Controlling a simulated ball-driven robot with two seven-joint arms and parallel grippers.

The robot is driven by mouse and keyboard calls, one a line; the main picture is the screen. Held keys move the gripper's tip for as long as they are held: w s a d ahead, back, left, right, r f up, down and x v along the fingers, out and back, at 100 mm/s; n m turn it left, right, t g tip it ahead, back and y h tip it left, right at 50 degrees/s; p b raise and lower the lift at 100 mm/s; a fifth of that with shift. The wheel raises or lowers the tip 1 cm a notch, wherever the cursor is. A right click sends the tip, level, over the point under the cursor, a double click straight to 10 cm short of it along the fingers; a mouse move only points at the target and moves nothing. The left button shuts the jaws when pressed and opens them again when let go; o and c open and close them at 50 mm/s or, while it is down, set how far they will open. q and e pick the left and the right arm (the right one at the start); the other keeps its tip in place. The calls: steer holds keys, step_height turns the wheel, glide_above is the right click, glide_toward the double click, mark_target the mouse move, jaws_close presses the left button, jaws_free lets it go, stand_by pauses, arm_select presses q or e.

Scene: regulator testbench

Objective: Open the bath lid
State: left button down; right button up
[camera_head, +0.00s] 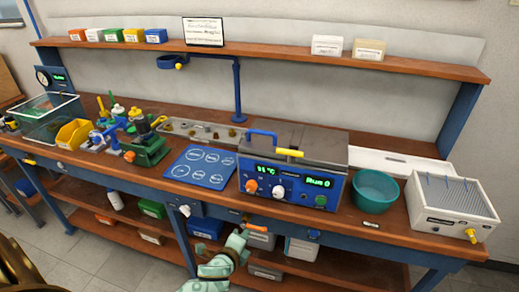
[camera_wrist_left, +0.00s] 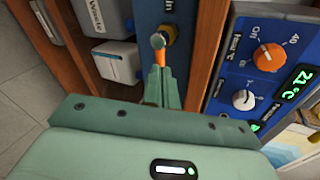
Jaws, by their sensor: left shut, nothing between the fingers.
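The bath (camera_head: 318,187) is a blue-fronted box on the bench with a display and knobs; its orange and white knobs also show at the right of the left wrist view (camera_wrist_left: 232,85). Its grey metal lid (camera_head: 315,140) lies flat on top, closed. A blue handle (camera_head: 262,133) and a yellow bar (camera_head: 289,153) are at the lid's left and front. My left gripper (camera_head: 243,236) is low in front of the bench, below the bath and apart from the lid. Its fingers (camera_wrist_left: 164,82) are shut and empty, with an orange piece at or just beyond their tips. My right gripper is out of view.
A teal bowl (camera_head: 375,189) and a white ribbed box (camera_head: 450,209) stand right of the bath. A blue mat (camera_head: 203,167) lies left of it. An upper shelf (camera_head: 260,56) runs behind. Bins fill the lower shelf. The floor in front is open.

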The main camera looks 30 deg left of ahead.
arm_select(q)
steer(key=w+r+m+t+y, duration=0.1)
steer(key=w+r+m+t, duration=0.3)
steer(key=r, duration=0.7)
steer(key=m+t+y, duration=0.1)
steer(key=m+t, duration=0.1)
steer(key=m, duration=0.6)
glide_toward(257, 149)
steer(key=r+m, duration=0.1)
steer(key=m, duration=0.1)
steer(key=shift+t+y, duration=0.3)
steer(key=x, duration=1)
steer(key=shift+d+f, duration=0.1)
